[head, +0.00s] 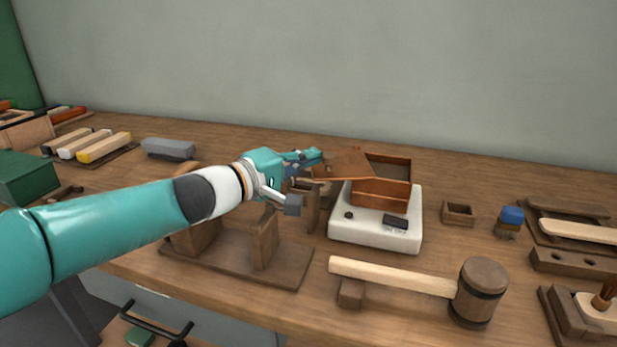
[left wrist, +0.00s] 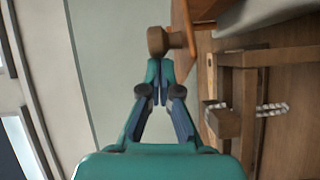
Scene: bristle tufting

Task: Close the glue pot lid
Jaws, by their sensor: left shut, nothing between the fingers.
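The glue pot (head: 382,192) is a reddish-brown wooden box on a white base (head: 375,238) with a small dark display. Its lid (head: 347,162) is open, a flat brown panel sloping out over the pot's left side. Its edge shows in the left wrist view (left wrist: 188,28), with a round brown knob (left wrist: 167,41). My left gripper (head: 316,156) is at the lid's outer left end. In the left wrist view my gripper (left wrist: 160,72) is shut and empty, its tips just below the knob; I cannot tell whether they touch. My right gripper is not in view.
A wooden stand (head: 265,246) lies below my left arm. A mallet (head: 474,292) lies in front of the pot's base. A small wooden tray (head: 459,213) and a blue-topped brush (head: 509,221) stand to the right. A grey block (head: 168,148) lies at the back left.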

